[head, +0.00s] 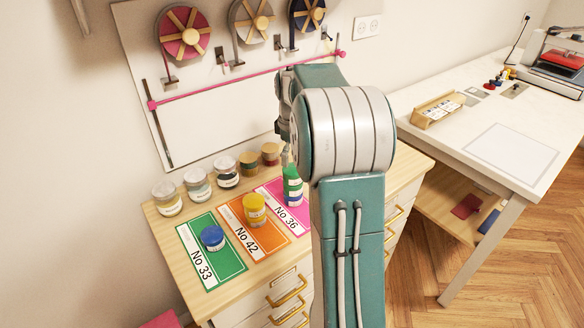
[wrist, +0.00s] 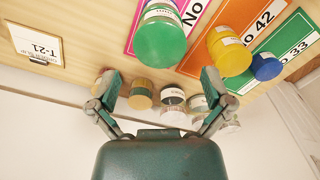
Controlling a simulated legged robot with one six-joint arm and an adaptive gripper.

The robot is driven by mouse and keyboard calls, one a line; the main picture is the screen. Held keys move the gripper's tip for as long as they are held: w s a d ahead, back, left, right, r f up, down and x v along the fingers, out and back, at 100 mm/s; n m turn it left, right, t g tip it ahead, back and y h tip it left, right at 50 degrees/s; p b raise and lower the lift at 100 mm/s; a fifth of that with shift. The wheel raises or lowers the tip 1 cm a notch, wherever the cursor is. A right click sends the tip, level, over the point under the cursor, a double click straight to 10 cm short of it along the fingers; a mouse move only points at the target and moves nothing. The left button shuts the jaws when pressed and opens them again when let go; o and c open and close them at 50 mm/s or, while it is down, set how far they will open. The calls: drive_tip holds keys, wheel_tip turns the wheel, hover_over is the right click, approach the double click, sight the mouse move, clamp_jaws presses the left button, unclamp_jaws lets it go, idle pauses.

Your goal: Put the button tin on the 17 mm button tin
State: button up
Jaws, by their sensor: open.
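The labels are too small to read, so I cannot tell which is the 17 mm button tin. My gripper (wrist: 160,76) is open and empty. In the wrist view the green tin (wrist: 160,42) is large, beyond the fingertips. In the head view my arm largely hides the gripper.
Several jars (head: 226,172) line the back of the cabinet top. The cards are the green card No 33 (head: 228,268), orange card No 42 (head: 268,248) and pink card No 36 (head: 300,215). A pegboard with ribbon reels (head: 184,34) hangs behind. A white table (head: 450,155) stands right.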

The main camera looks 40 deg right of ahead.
wheel_tip(320, 180, up, 6)
drive_tip(key=s+a+r+m+t, duration=0.1)
drive_tip(key=s+a+r, duration=0.25)
drive_tip(key=a, duration=0.45)
drive_tip(key=s+a+r+m+t, duration=0.1)
drive_tip(key=s+a+r, duration=0.1)
drive_tip(key=s+a, duration=0.4)
drive_tip(key=s+a+f+m+t, duration=0.3)
drive_tip(key=s+a+f, duration=0.1)
drive_tip(key=s+a, duration=0.7)
drive_tip(key=s, duration=0.3)
drive_tip(key=shift+a+f+t, duration=0.3)
